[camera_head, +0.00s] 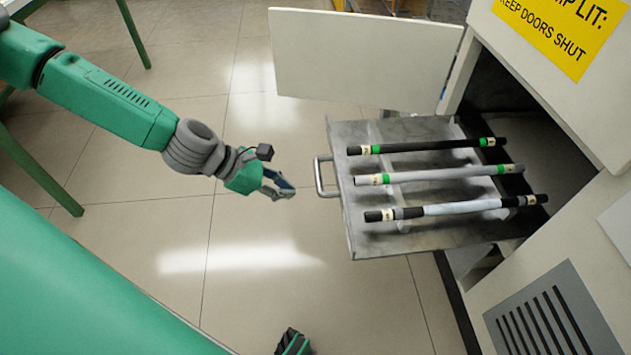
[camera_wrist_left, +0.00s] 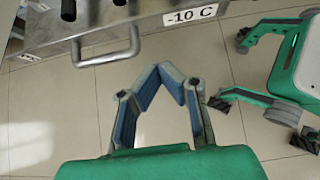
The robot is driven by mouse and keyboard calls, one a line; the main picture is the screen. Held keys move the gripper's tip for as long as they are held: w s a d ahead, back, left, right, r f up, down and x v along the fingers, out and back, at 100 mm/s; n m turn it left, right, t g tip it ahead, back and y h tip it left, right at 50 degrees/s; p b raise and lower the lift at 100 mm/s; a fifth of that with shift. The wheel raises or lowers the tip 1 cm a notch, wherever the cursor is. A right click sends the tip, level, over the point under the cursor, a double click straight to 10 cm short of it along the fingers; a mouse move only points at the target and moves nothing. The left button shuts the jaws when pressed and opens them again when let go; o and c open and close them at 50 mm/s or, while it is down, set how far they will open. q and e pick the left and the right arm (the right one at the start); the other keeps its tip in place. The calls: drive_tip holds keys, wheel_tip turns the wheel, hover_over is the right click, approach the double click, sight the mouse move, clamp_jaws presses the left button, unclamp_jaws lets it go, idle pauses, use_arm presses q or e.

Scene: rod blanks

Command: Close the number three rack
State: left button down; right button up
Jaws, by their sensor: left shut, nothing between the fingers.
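A grey metal rack (camera_head: 385,235) is pulled out of the white cabinet, and its bar handle (camera_head: 320,178) faces left. Three rods lie across it: a black one with green bands (camera_head: 425,146), a grey one with green bands (camera_head: 435,174) and a grey-and-black one (camera_head: 455,208). No rack number is readable. My left gripper (camera_head: 286,189) is shut and empty, a short gap left of the handle. In the left wrist view, the gripper (camera_wrist_left: 160,78) points toward the handle (camera_wrist_left: 108,52), apart from it. My right gripper is not in view.
The white cabinet door (camera_head: 360,58) stands open behind the rack. A yellow sign (camera_head: 555,28) is on the cabinet, above a dark vent (camera_head: 550,320). A "-10 C" label (camera_wrist_left: 190,16) is on the front edge near the handle. Open tiled floor lies around my left gripper.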

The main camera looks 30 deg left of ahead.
sight(343, 206)
use_arm(q)
drive_tip(key=b+x, duration=0.1)
drive_tip(key=x, duration=0.2)
drive_tip(key=b+x, duration=0.2)
drive_tip(key=x, duration=0.2)
drive_tip(key=d+r+b+x, duration=0.1)
drive_tip(key=b+x, duration=0.1)
drive_tip(key=x, duration=0.2)
drive_tip(key=shift+w, duration=0.4)
drive_tip(key=shift+w+d+r, duration=0.15)
drive_tip(key=shift+w+d, duration=0.1)
drive_tip(key=shift+d, duration=0.25)
drive_tip(key=shift+a, duration=0.15)
